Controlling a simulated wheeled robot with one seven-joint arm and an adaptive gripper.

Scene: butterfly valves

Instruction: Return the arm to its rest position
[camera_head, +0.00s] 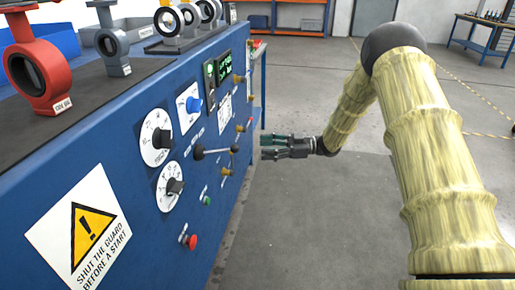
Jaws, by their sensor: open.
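My arm, in a pale yellow ribbed cover, comes up from the lower right of the head view, bends at a dark joint at the top and reaches down toward the panel. My gripper (268,147) is dark, points left and is open and empty. It hangs in the air in front of the blue panel (135,205), near a black lever (212,151) and apart from it, as far as I can tell. The exact gap between its fingers is too small to see.
The panel carries white dials (156,138), a blue knob (193,104), a red button (190,242) and a warning sign (78,232). A red butterfly valve (37,72) and grey valves (113,44) stand on the bench top. Grey floor (300,220) is clear below the arm.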

